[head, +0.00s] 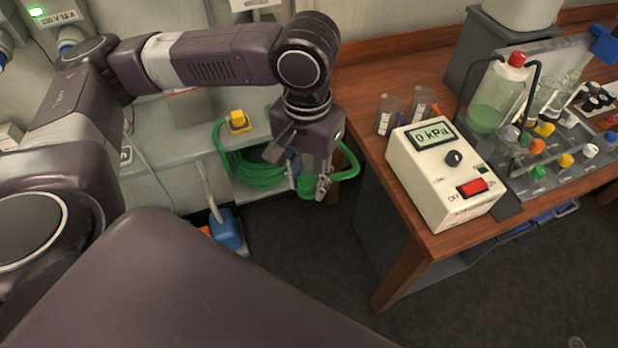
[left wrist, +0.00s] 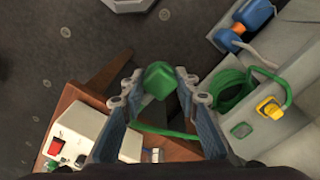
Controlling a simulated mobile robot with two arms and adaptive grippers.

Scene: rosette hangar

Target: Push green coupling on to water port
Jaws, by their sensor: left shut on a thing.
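My left gripper (head: 312,190) hangs beside the wooden bench, left of it in the head view. It is shut on the green coupling (left wrist: 159,80), which sits between the two fingertips in the left wrist view. A green hose (left wrist: 166,131) runs from the coupling, and its coils (head: 259,172) lie on the low grey bench behind. A small green fitting (left wrist: 241,130) sits on the grey ledge beside a yellow fitting (left wrist: 270,108). I cannot tell for sure which one is the water port. The coupling is apart from both. My right gripper is not in view.
The wooden bench (head: 393,260) carries a white meter box (head: 440,180) reading 0 kPa, beakers and a bottle with green liquid (head: 497,95). A blue plug-like object (head: 228,232) stands low, left of the gripper. The dark floor below is clear.

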